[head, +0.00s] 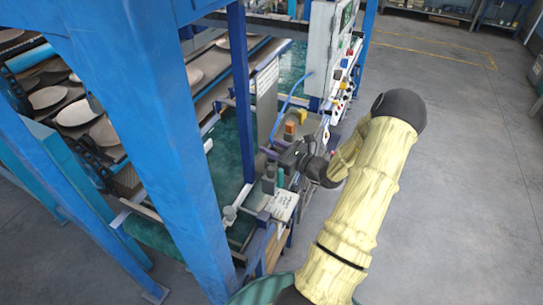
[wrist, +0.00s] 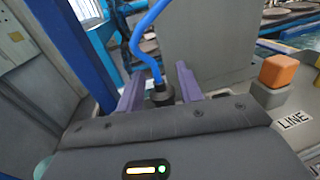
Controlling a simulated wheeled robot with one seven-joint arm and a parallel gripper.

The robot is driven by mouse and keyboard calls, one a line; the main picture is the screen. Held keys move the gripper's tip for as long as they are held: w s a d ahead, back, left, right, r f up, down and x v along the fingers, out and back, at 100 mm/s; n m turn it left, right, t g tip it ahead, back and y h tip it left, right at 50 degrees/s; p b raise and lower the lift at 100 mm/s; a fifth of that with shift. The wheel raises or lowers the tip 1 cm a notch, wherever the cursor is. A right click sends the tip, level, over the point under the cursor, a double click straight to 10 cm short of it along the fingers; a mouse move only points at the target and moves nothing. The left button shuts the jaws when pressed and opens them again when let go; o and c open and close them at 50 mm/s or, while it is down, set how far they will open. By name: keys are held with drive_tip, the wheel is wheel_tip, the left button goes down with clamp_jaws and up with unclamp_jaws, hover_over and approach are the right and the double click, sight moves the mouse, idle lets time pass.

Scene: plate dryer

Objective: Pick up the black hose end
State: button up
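The black hose end (wrist: 161,95) hangs at the lower end of a blue hose (wrist: 140,38) in the wrist view. My gripper (wrist: 159,75) is open, with one purple finger to the left of the hose end and one to the right. A gap shows on the left, while the right finger is close to it; I cannot tell whether they touch. In the head view my gripper (head: 277,155) is low beside the machine, near the blue hose (head: 288,103). The hose end cannot be made out there.
An orange block on a grey base (wrist: 278,72) stands right of my gripper, by a "LINE" label (wrist: 295,120). A control panel (head: 335,55) with coloured buttons is above. A blue post (head: 243,100) rises to the left. Open floor (head: 460,150) lies right.

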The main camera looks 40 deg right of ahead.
clamp_jaws()
drive_tip(key=shift+s, duration=0.1)
drive_tip(key=shift+f, duration=0.15)
wheel_tip(320, 180, up, 18)
drive_tip(key=b, duration=0.2)
idle(0.4)
drive_tip(key=shift+r, duration=0.2)
